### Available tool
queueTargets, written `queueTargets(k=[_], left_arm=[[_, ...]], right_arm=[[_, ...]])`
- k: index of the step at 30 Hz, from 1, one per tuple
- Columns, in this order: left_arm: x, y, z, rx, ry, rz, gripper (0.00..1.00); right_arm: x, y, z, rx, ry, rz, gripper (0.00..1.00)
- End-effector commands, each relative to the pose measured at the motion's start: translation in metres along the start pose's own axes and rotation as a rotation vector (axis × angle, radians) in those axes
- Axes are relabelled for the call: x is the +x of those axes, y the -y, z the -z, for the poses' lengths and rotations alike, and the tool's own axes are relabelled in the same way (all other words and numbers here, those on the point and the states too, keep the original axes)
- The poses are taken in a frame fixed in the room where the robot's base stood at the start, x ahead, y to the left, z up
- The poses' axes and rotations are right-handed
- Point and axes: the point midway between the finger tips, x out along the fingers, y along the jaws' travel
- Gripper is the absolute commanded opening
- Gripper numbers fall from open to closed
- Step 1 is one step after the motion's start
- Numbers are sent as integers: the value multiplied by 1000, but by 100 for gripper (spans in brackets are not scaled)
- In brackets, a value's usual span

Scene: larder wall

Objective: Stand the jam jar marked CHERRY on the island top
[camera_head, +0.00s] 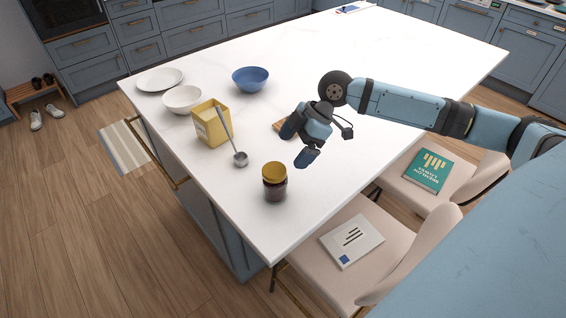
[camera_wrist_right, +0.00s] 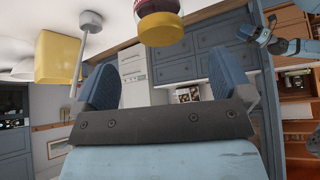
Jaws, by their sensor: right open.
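A dark jam jar with a gold lid (camera_head: 274,182) stands upright on the white island top (camera_head: 330,75), near its front corner. No lettering on it is readable. My right gripper (camera_head: 298,143) is open and empty above the island top, behind and to the right of the jar, apart from it. In the right wrist view, which is upside down, the jar (camera_wrist_right: 158,20) shows at the top edge, beyond the open fingers (camera_wrist_right: 160,82). My left gripper is out of the head view. A blue arm part (camera_wrist_right: 275,42) at the wrist view's right seems mine; its jaws are unclear.
Left of the jar are a ladle (camera_head: 239,158), a yellow box-like container (camera_head: 211,124), a white bowl (camera_head: 182,98), a white plate (camera_head: 159,79) and a blue bowl (camera_head: 250,79). Chairs with books stand along the near right side.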

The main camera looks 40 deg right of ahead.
Motion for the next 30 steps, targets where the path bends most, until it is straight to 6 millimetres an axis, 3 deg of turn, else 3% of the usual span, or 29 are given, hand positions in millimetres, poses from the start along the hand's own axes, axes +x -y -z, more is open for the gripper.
queueTargets(k=[4,9,30], left_arm=[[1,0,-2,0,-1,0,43],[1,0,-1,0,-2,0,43],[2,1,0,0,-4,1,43]], right_arm=[[-22,0,-1,1,2,0,97],[-32,0,0,0,0,2,97],[-32,0,0,1,0,1,97]])
